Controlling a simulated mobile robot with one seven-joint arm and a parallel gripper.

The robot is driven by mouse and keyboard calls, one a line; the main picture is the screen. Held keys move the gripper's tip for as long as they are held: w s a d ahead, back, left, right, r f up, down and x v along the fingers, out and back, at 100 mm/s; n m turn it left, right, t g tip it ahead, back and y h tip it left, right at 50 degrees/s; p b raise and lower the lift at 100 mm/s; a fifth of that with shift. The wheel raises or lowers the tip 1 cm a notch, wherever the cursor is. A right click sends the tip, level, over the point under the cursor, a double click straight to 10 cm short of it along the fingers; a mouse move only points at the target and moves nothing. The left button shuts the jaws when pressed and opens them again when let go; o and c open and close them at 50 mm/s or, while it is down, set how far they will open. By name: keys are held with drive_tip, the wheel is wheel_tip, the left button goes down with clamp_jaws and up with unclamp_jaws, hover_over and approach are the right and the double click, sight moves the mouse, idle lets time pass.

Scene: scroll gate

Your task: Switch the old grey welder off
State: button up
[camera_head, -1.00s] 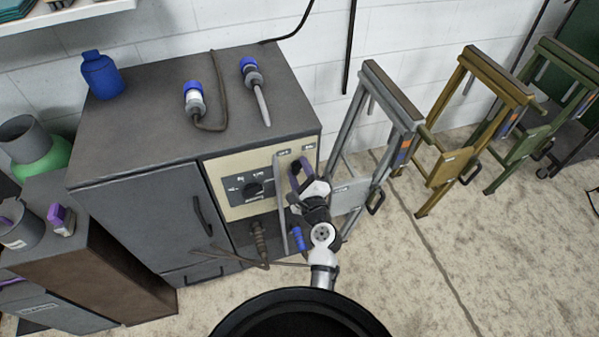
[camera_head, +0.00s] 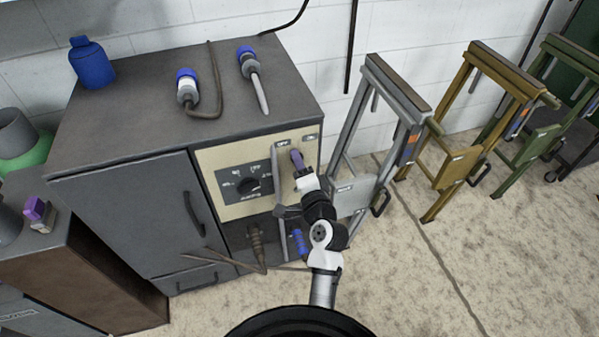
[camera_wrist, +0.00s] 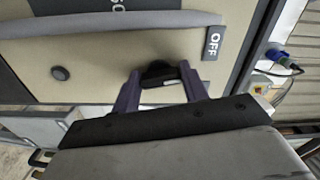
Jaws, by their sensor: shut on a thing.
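The old grey welder (camera_head: 120,210) is a large grey cabinet at the left of the head view, with a beige front panel (camera_head: 215,165). My gripper (camera_head: 297,158) is at the panel under these labels. In the wrist view its purple fingers (camera_wrist: 160,88) are shut on a small black switch knob (camera_wrist: 157,70). The fingers partly hide the knob.
A grey vertical bar (camera_head: 281,200) stands in front of the panel beside my gripper. Cable plugs (camera_head: 187,88) and a blue bottle (camera_head: 91,64) are on the welder's top. Grey (camera_head: 365,130), yellow (camera_head: 470,110) and green folding stands are at the right. The floor before them is clear.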

drive_tip(key=shift+n+b, duration=2.1)
drive_tip(key=shift+n, duration=0.6)
drive_tip(key=o, duration=1)
drive_tip(key=shift+s, duration=0.15)
